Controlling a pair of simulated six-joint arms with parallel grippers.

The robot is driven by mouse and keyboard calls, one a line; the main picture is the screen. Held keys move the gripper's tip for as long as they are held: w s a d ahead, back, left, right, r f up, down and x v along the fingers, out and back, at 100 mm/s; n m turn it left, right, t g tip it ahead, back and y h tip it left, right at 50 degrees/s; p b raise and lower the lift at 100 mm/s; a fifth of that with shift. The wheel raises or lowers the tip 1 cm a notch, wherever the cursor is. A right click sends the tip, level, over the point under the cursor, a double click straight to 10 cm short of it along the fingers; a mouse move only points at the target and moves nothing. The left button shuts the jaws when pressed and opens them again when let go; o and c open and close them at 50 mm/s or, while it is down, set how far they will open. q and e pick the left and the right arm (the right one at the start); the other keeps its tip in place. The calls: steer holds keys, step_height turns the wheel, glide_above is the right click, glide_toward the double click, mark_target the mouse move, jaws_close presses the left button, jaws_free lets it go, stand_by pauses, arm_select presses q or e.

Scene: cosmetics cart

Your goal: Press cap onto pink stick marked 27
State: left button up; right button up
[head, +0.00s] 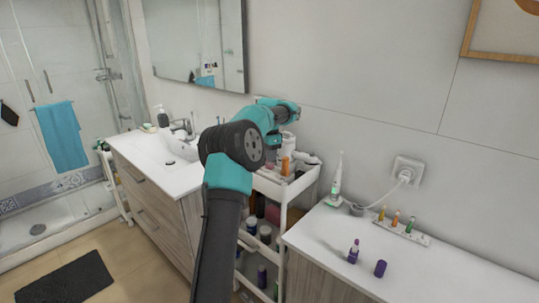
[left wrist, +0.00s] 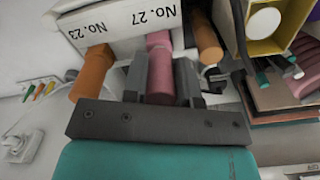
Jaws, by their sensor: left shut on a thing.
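My left gripper (left wrist: 162,62) is shut on the near end of a pink cylinder, which looks like the pink cap (left wrist: 160,85). A further pink part, likely the stick (left wrist: 158,40), lines up beyond it at the white holder (left wrist: 125,25). I cannot tell whether cap and stick are fully joined. The holder carries the labels No. 27 and No. 23, with No. 27 nearest the pink stick. In the head view my left arm reaches over the white cart (head: 282,190), and its fingertips are hidden there. My right gripper is not in view.
Orange sticks stand on both sides: one by No. 23 (left wrist: 90,75), another at the right (left wrist: 205,40). A yellow box (left wrist: 290,40) lies further right. The right counter (head: 400,260) holds two purple items and a stand of coloured sticks (head: 402,232).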

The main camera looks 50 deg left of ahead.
arm_select(q)
steer(key=shift+f, duration=0.35)
stand_by(0.5)
steer(key=o, duration=1)
steer(key=shift+c, duration=0.2)
steer(key=shift+o, duration=0.7)
steer(key=shift+r, duration=0.1)
steer(key=shift+o, duration=0.4)
steer(key=shift+w+r, duration=0.1)
steer(key=shift+r, duration=0.75)
steer(key=shift+o, duration=0.9)
steer(key=shift+a+r, duration=0.1)
steer(key=shift+r, duration=2.95)
